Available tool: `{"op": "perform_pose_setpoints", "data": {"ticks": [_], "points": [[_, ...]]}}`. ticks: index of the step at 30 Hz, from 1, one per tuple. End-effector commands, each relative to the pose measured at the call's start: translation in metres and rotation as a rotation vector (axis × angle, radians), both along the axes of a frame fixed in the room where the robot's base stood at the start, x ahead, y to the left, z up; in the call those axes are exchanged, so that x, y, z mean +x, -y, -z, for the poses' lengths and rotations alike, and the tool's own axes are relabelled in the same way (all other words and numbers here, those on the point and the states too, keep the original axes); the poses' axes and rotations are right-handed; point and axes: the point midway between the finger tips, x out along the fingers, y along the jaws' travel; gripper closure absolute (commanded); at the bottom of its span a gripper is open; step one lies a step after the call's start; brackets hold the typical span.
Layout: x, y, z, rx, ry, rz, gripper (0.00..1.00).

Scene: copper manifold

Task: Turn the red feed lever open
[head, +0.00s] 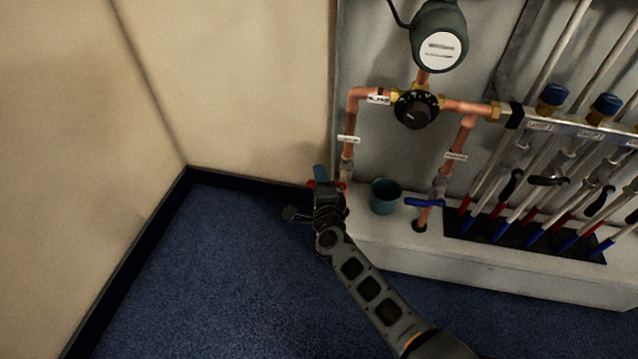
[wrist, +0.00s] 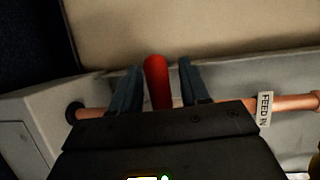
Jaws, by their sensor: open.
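The red feed lever (wrist: 157,82) stands between the two fingers of my gripper (wrist: 160,75) in the wrist view. The jaws are open, with a narrow gap on either side of the lever. A copper pipe labelled "FEED IN" (wrist: 284,104) runs behind the gripper body, which hides the lever's base. In the head view my gripper (head: 322,176) is at the left vertical copper pipe (head: 349,120), low down. Only small bits of red (head: 311,184) show beside the fingers there.
A teal cup (head: 384,196) stands on the white ledge (head: 400,243) right of my gripper. A blue lever (head: 425,203) is on the second pipe. A black dial (head: 416,109) and a meter (head: 439,40) are above. Blue carpet (head: 230,280) is clear at left.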

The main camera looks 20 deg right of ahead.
Motion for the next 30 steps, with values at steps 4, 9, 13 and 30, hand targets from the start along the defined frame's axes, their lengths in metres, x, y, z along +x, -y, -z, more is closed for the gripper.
{"op": "perform_pose_setpoints", "data": {"ticks": [4, 9, 13, 30], "points": [[0.002, 0.0007, 0.0002, 0.0, 0.0, 0.0, 0.55], [0.0017, 0.0005, 0.0001, 0.0, 0.0, 0.0, 0.58], [0.0017, 0.0004, 0.0, 0.0, 0.0, 0.0, 0.7], [0.0014, 0.0002, 0.0003, 0.0, -0.001, 0.0, 1.0]]}}
